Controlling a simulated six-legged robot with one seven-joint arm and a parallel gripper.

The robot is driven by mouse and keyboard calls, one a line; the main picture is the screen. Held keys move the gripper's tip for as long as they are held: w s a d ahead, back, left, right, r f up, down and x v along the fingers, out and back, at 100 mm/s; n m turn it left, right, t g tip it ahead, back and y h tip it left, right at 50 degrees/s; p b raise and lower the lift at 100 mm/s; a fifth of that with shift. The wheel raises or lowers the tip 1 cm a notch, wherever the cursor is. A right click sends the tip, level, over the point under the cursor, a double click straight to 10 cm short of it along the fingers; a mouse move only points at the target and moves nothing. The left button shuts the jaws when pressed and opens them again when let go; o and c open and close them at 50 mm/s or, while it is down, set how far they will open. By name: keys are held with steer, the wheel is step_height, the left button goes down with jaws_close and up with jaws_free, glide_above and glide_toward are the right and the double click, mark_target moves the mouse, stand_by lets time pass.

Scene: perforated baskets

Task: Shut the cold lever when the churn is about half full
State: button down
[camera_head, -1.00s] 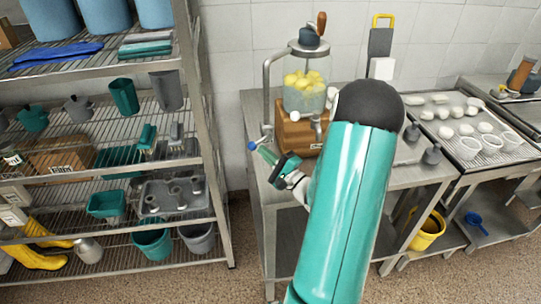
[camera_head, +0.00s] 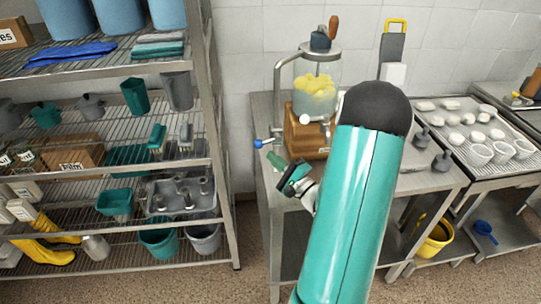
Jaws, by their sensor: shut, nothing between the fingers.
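The churn (camera_head: 316,105) is a clear glass jar with a lid and wooden crank handle, on a wooden base (camera_head: 306,137). Yellow lumps (camera_head: 313,86) sit in its middle, with pale cloudy liquid below; the liquid's exact level is hard to read. A metal pipe (camera_head: 278,95) rises at its left and bends toward the top. The cold lever (camera_head: 258,144), with a blue knob, sticks out left near the pipe's foot. My gripper (camera_head: 277,161) is shut and empty, just below and right of the knob, apart from it in the picture. My arm partly hides the gripper's wrist.
A wire shelf (camera_head: 232,200) with tubs and boots stands at left. Right of the churn, dark weights (camera_head: 441,160) stand on the steel table (camera_head: 262,185). A tray (camera_head: 525,163) holds pale lumps and white cups. A yellow bucket (camera_head: 436,238) sits below.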

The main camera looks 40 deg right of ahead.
steer(key=v, duration=1.1)
steer(key=shift+s, duration=0.3)
steer(key=w+a+r+n+g+y, duration=0.3)
steer(key=a+n+y, duration=0.15)
steer(key=a, duration=0.25)
steer(key=w+a+r+n+g+y, duration=0.2)
steer(key=a+n+g+y, duration=0.1)
steer(key=a+y, duration=0.35)
steer(key=s+a+r+n+g, duration=0.25)
steer(key=a+n+g, duration=0.45)
steer(key=a+g, duration=0.55)
steer(key=s+a+n+g+h, duration=0.1)
steer(key=s+a+n+h, duration=0.3)
steer(key=s+a+h, duration=0.15)
step_height(320, 180, up, 9)
steer(key=n+t+h, duration=0.3)
steer(key=t+h, duration=0.1)
steer(key=h, duration=0.2)
steer(key=shift+w+d+f, duration=0.2)
